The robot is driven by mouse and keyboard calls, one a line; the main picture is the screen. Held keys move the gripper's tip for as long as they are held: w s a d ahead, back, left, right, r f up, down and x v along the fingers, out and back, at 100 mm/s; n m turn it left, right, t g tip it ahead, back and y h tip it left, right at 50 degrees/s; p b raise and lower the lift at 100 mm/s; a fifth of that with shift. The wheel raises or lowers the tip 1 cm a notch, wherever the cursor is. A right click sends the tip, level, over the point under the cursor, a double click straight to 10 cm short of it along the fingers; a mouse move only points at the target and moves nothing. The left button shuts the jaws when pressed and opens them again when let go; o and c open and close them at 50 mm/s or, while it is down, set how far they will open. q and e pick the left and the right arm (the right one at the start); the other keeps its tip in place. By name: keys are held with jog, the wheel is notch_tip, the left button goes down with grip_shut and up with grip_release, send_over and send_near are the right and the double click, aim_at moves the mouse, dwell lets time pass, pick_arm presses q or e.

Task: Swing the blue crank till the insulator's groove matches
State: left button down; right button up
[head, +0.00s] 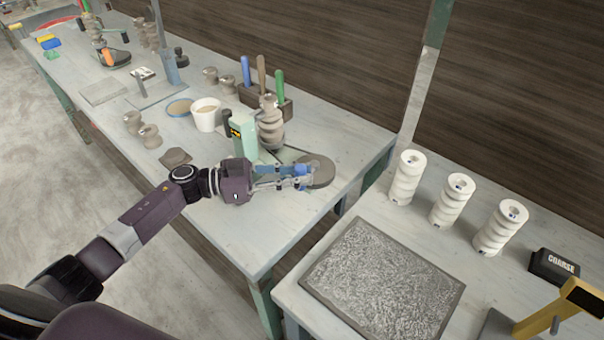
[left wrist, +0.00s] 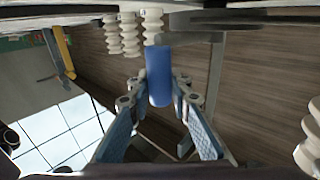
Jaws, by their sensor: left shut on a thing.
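The blue crank (head: 302,170) has its handle at a dark round wheel (head: 322,175) near the front right of the long bench. My left gripper (head: 290,180) is shut on the crank handle, with one finger on each side. In the left wrist view the blue handle (left wrist: 158,75) stands between my fingers (left wrist: 158,112). A grey-brown ribbed clay insulator (head: 270,128) stands upright beside a pale green post (head: 243,132), just behind my gripper. Its groove is too small to judge. My right gripper is out of view.
A tool block (head: 284,108), a white tub (head: 206,120) and clay pieces (head: 149,137) stand behind and left. On the nearer table are three white insulators (head: 452,203), a textured slab (head: 384,280) and a black block marked COARSE (head: 553,270).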

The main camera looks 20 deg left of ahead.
pick_arm(q)
jog(key=shift+w+a, duration=0.1)
jog(key=shift+a, duration=0.05)
jog(key=c, duration=1.7)
grip_release()
jog(key=shift+c, duration=0.2)
notch_tip(320, 180, up, 10)
